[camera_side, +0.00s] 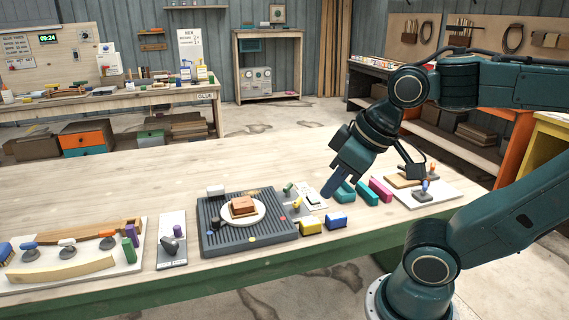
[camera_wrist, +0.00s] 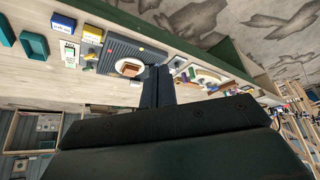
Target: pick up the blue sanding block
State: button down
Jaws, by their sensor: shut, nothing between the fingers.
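The blue sanding block (camera_side: 337,221) lies on the bench near its front edge, just right of a yellow block (camera_side: 311,226). It also shows at the upper left of the wrist view (camera_wrist: 63,22), beside the yellow block (camera_wrist: 92,34). My gripper (camera_side: 329,190) is shut and empty. In the side view it hangs above the bench, up and slightly left of the blue block, apart from it. In the wrist view its fingers (camera_wrist: 157,84) lie together, well to the right of the block.
A grey ribbed mat (camera_side: 212,229) with a white plate (camera_side: 258,218) and brown block lies to the left. Farther left is a board with several tools (camera_side: 66,258). The bench behind is mostly clear.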

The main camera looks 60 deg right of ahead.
jog(key=c, duration=0.9)
grip_release()
jog(key=m+g, duration=0.6)
jog(key=m, duration=2.1)
send_over(336, 215)
notch_tip(336, 215, down, 15)
jog(key=shift+a+f, duration=0.1)
jog(key=shift+f, duration=4.3)
jog(key=shift+f, duration=0.15)
